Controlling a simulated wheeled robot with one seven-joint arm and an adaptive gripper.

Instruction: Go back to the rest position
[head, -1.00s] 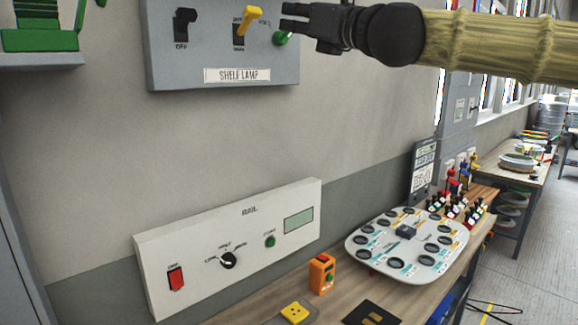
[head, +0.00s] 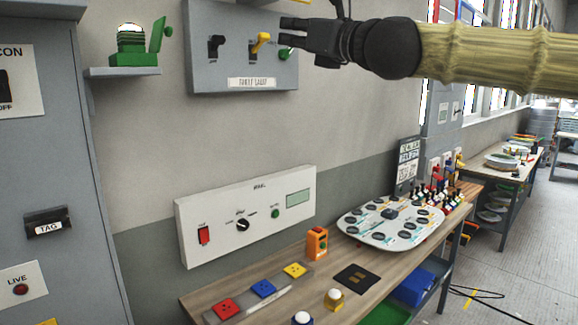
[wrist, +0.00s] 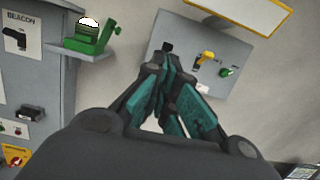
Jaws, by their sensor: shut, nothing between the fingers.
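My gripper (head: 284,37) is shut and empty. In the head view it reaches in from the right at the top, in front of the shelf lamp panel (head: 207,75). That grey wall panel carries a black switch (head: 216,46), a yellow lever (head: 261,41) and a green knob (head: 285,54), which my fingertips partly overlap in the picture. In the wrist view my gripper's fingers (wrist: 165,62) are together, with the panel (wrist: 225,95) behind them. Whether the fingertips touch the panel cannot be told.
A shelf (head: 122,72) with a green lamp (head: 135,50) is left of the panel. Below are a white control box (head: 262,208) and a bench (head: 200,300) holding an orange device (head: 317,243), coloured buttons and a round-holed board (head: 390,222). A grey cabinet (head: 60,150) stands left.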

